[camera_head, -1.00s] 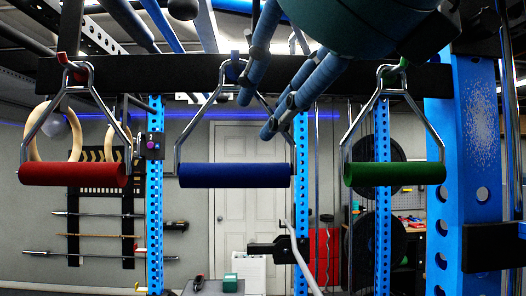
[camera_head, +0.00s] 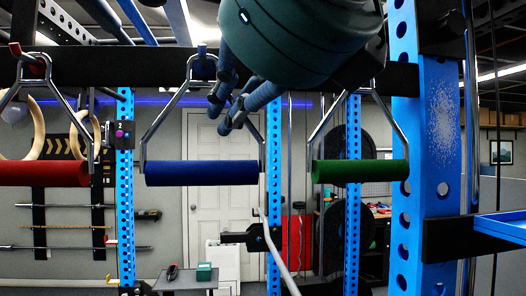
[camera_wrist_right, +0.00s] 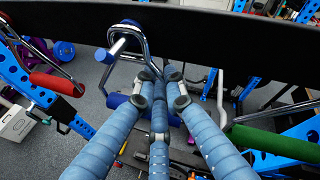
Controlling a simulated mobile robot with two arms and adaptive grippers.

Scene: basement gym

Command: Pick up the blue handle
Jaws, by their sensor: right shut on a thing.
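The blue handle (camera_head: 201,173) is a blue cylinder on a bent metal frame. It hangs level from a blue peg on the dark crossbar, between a red handle (camera_head: 42,173) and a green handle (camera_head: 360,171). My right gripper (camera_head: 228,118) comes down from above, its blue fingers shut on the right side of the blue handle's metal frame, above the grip. In the right wrist view the fingers (camera_wrist_right: 160,92) meet at the metal frame, and they partly cover the blue grip (camera_wrist_right: 116,101). My left gripper is not in view.
The dark crossbar (camera_head: 120,68) runs behind my gripper. Blue rack uprights (camera_head: 125,200) stand around, with a wide one (camera_head: 436,140) at the right. A grey pipe (camera_head: 280,258) rises below the handles. A white door (camera_head: 222,220) is in the background.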

